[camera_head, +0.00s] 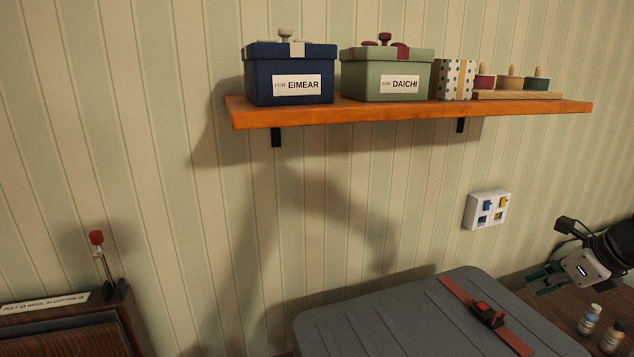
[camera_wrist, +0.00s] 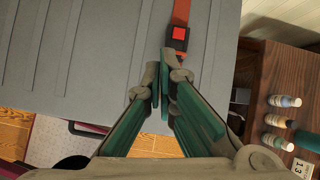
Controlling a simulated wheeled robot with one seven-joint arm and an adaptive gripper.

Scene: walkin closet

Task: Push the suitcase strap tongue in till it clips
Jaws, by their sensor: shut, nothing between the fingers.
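The grey ribbed suitcase (camera_head: 350,333) lies flat at the bottom of the head view and fills the upper left of the wrist view (camera_wrist: 90,50). A red strap (camera_head: 457,290) crosses its lid. The black buckle (camera_head: 488,315) with a red button sits on the strap; it also shows in the wrist view (camera_wrist: 178,38). I cannot make out the tongue or whether it is seated. My gripper (camera_wrist: 162,85) is shut and empty, its green fingertips just below the buckle in the wrist view. In the head view my gripper (camera_head: 540,280) is right of the buckle, apart from it.
A wooden surface (camera_wrist: 258,110) with several small bottles (camera_wrist: 285,101) lies right of the suitcase. A shelf (camera_head: 400,113) with gift boxes hangs above on the wall. A white switch panel (camera_head: 487,209) is on the wall. A dark wooden case (camera_head: 100,325) stands at left.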

